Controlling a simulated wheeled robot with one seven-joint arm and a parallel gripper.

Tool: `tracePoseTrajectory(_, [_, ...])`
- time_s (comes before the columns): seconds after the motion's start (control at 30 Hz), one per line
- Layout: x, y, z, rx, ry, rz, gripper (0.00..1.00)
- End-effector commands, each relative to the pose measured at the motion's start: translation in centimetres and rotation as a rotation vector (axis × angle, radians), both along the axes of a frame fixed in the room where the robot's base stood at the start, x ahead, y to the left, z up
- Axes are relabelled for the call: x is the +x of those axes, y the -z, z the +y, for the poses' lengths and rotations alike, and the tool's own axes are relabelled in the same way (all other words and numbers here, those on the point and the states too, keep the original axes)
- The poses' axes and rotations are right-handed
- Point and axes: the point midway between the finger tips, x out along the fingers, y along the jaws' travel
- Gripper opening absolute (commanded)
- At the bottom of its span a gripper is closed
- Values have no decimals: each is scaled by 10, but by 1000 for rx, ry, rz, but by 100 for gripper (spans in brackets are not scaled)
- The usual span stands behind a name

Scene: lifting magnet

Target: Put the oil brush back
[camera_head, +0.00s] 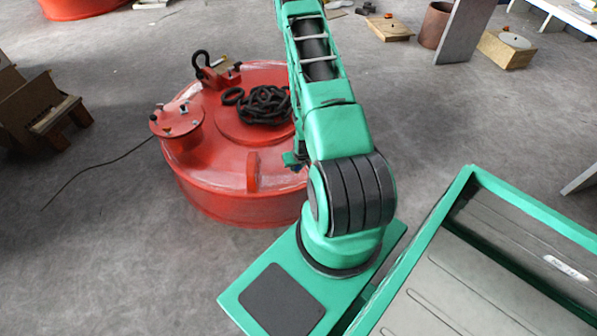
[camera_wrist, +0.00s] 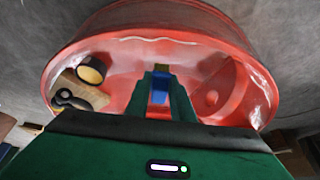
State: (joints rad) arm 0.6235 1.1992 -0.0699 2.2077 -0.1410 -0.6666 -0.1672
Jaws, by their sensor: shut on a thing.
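My gripper (camera_wrist: 161,92) shows in the wrist view with its green fingers shut on a slim blue thing with a brownish end, which appears to be the oil brush (camera_wrist: 160,88). The gripper is over the red lifting magnet (camera_wrist: 215,32). In the head view the red magnet (camera_head: 225,195) stands left of my arm. Only a small green and dark part of my gripper (camera_head: 294,160) shows there, at the magnet's right side; my arm hides the rest. I cannot tell whether the brush touches the magnet.
In the wrist view, a black-and-cream round thing (camera_wrist: 91,70) is at the left. A brown wooden piece (camera_head: 48,115) stands at the left. Grey floor (camera_head: 110,75) is clear between.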

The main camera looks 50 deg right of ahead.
Motion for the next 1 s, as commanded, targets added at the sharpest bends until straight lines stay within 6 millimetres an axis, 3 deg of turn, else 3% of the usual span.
tracePoseTrajectory(0.17, [-5, 13, -11, 1, 20, -2, 0])
tracePoseTrajectory(0.7, [50, 71, -90, 0, 18, -1, 0])
tracePoseTrajectory(1.0, [57, 85, -101, 2, 18, 0, 0])
